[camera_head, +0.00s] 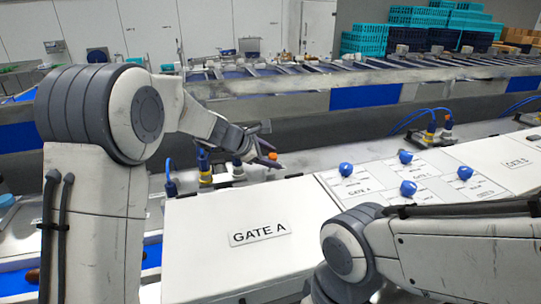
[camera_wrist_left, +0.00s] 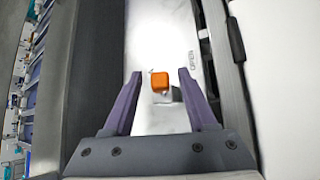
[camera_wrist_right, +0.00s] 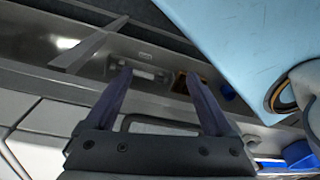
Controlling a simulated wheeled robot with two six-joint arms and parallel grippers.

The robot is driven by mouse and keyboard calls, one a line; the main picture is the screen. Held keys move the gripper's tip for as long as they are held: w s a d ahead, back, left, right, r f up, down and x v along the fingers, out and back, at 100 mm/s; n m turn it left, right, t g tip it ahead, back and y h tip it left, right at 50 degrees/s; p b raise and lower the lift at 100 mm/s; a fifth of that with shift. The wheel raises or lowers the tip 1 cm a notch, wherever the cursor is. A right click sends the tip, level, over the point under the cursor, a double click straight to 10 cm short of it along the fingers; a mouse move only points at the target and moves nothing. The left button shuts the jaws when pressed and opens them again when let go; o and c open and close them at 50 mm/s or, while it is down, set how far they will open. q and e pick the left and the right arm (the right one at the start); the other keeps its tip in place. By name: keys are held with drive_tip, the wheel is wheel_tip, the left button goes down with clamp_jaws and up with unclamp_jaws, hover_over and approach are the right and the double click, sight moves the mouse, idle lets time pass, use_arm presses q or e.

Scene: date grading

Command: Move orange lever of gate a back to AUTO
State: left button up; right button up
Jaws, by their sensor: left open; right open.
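The orange lever (camera_wrist_left: 160,80) of gate A shows in the left wrist view as a square orange knob on a pale metal plate. Its orange tip also shows in the head view (camera_head: 272,156), behind the white GATE A box (camera_head: 190,225). An OPEN label (camera_wrist_left: 192,60) is printed on the plate at upper right of the knob; I see no readable AUTO label. My left gripper (camera_head: 264,143) is open over the lever, its fingers either side of the knob with gaps on both sides. My right gripper (camera_wrist_right: 157,77) is open and empty, away from the lever.
A white panel with several blue knobs (camera_head: 346,169) stands right of the GATE A box. Yellow-and-blue sensors with cables (camera_head: 204,166) stand near my left gripper. A conveyor with a metal rail (camera_head: 300,85) runs behind. Teal crates (camera_head: 364,40) are stacked at the back.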

use_arm(q)
drive_tip(key=shift+c, duration=0.3)
clamp_jaws()
idle(1.1)
